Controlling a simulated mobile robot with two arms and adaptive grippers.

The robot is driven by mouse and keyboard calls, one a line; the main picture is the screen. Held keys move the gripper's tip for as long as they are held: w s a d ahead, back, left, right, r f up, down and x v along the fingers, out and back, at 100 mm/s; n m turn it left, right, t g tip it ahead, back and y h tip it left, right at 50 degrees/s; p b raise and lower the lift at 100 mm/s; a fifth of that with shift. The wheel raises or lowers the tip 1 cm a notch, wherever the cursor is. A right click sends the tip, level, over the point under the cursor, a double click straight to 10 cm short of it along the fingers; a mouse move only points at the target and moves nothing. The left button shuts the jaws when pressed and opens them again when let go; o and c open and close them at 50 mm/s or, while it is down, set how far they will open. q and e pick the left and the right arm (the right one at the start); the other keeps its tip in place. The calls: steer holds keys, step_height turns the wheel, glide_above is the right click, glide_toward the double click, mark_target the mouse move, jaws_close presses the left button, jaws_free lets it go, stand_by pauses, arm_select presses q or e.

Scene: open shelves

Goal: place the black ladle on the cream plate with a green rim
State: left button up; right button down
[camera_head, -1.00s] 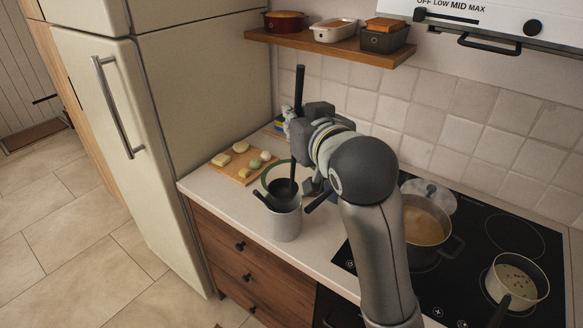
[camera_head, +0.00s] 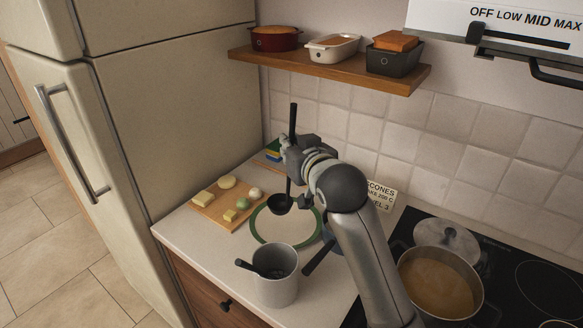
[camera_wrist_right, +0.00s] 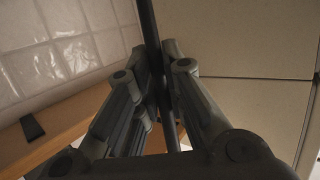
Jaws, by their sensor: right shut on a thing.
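The black ladle (camera_head: 280,204) hangs upright in the head view, its bowl low and its handle rising past my gripper. My right gripper (camera_head: 289,146) is shut on the ladle's handle. In the right wrist view the dark handle (camera_wrist_right: 152,40) runs between the fingers of the right gripper (camera_wrist_right: 165,85). The cream plate with a green rim (camera_head: 287,239) lies on the counter. The ladle bowl appears over the plate's far left part; I cannot tell how far above it is. My left gripper is out of view.
A grey utensil pot (camera_head: 276,287) with a dark utensil stands just in front of the plate. A wooden board (camera_head: 225,216) with several food pieces lies left of it. A large pot (camera_head: 437,287) sits on the hob at right. A wooden shelf (camera_head: 330,66) hangs above.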

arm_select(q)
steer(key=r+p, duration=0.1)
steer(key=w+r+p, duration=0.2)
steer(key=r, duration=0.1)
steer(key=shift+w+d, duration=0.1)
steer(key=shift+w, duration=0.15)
arm_select(e)
steer(key=w+f, duration=0.6)
steer(key=f, duration=0.3)
steer(key=shift+d+f, duration=0.2)
steer(key=shift+w+f, duration=0.1)
steer(key=c, duration=2)
jaws_free()
steer(key=shift+f, duration=0.1)
steer(key=o, duration=0.3)
steer(key=shift+o, duration=0.9)
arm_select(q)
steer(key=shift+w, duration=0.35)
